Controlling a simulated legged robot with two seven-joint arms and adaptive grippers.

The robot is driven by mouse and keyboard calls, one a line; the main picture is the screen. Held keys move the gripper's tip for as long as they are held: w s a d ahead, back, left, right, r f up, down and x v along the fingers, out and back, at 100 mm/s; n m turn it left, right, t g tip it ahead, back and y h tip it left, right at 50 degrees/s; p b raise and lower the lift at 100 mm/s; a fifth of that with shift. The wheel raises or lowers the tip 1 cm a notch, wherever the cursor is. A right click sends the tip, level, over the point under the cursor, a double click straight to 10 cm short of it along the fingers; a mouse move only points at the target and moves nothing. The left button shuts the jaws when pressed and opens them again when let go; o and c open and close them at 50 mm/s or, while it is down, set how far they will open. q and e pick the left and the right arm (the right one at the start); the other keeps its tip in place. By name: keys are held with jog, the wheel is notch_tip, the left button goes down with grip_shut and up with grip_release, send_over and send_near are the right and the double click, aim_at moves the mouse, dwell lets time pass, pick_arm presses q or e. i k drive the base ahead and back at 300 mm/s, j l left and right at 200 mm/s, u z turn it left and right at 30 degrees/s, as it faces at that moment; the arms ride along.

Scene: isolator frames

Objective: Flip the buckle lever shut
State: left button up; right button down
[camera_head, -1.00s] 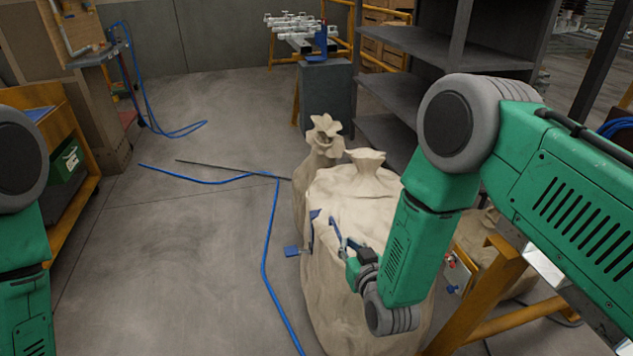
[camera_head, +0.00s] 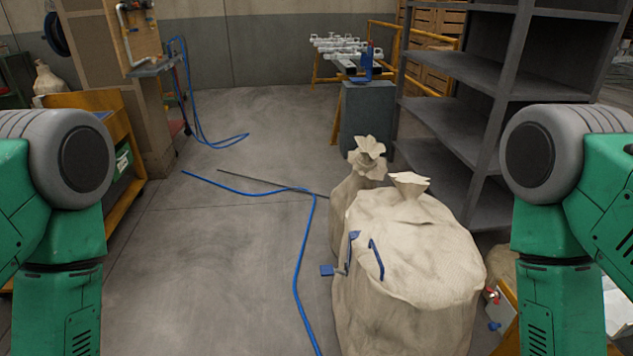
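A blue bent handle (camera_head: 376,259) shows against the left front of a large tan sack (camera_head: 425,290). Beside it to the left is a blue upright piece (camera_head: 351,247), and a small flat blue plate (camera_head: 327,270) sticks out left of the sack. I cannot tell which of these is the buckle lever, or whether it is open or shut. My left arm is at the left edge and my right arm at the right edge, both pointing down and clear of the sack. Both grippers are below the picture.
A second tan sack (camera_head: 357,195) stands behind the large one. A dark shelf rack (camera_head: 478,70) is at the back right. A blue hose (camera_head: 300,262) runs across the floor. An orange cart (camera_head: 122,190) is at left. The floor left of the hose is clear.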

aim_at(326, 270)
jog(key=j+z, duration=0.3)
jog(key=j, duration=0.2)
jog(key=i+j+u, duration=0.35)
jog(key=i+j, duration=0.5)
jog(key=i, duration=0.1)
